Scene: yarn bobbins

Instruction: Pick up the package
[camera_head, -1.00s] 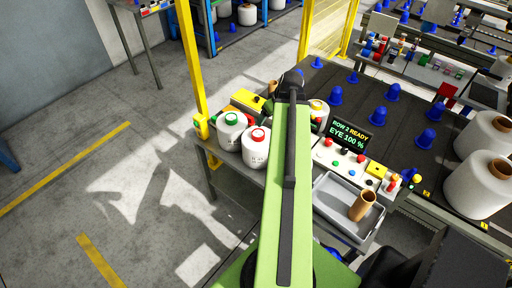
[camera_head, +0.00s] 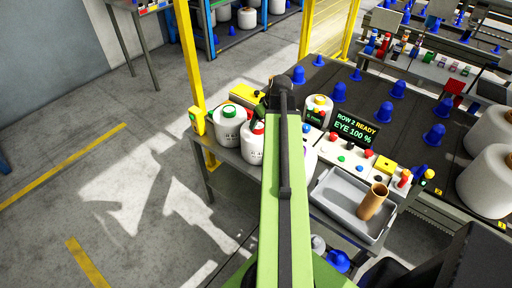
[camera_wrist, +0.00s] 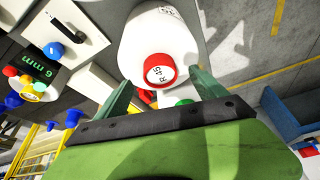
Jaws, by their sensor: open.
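I cannot tell which object is the package. A white bobbin with a red cap (camera_head: 251,152) stands on the grey side table, partly behind my arm. In the wrist view the red-capped bobbin (camera_wrist: 150,40) is large, its cap marked "R 45". My gripper (camera_wrist: 160,78) is open, with its two green fingers on either side of the cap's near end; I cannot tell whether they touch it. A white bobbin with a green cap (camera_head: 226,128) stands to the left of the red one.
A yellow-capped bobbin (camera_head: 318,112) stands right of my arm. A control panel with a screen (camera_head: 355,128) and a grey tray (camera_head: 335,190) holding a brown tube (camera_head: 373,200) lie to the right. A yellow post (camera_head: 190,70) rises behind the bobbins. Floor at left is clear.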

